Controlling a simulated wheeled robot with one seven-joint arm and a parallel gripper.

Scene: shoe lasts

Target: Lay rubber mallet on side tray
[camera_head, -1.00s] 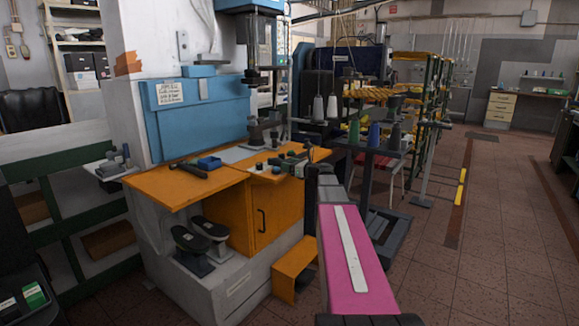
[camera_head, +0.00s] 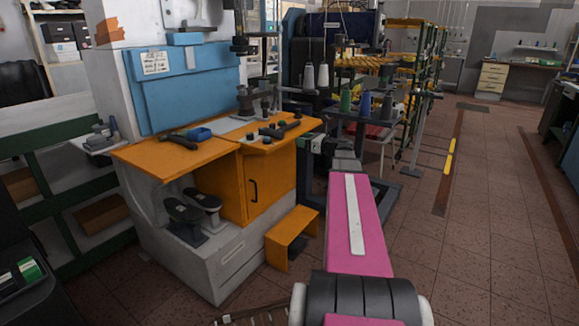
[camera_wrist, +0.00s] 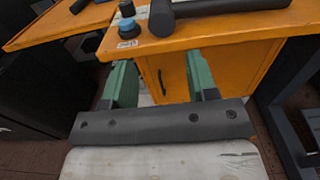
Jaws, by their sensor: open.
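A dark mallet (camera_wrist: 160,18) with a thick round head and a long handle lies near the front edge of the orange bench top (camera_wrist: 115,42). In the head view, this dark mallet (camera_head: 292,127) is on the bench's right part. My gripper (camera_wrist: 160,88) is open, with two green fingers apart and nothing between them. In the wrist view the fingers are below the mallet, in front of the bench edge.
Another dark tool (camera_head: 178,141) and a blue box (camera_head: 200,134) lie on the bench's left part. Small blue-capped bottles (camera_wrist: 128,20) stand beside the mallet. A thread-spool stand (camera_head: 365,125) is behind right. Floor at right is clear.

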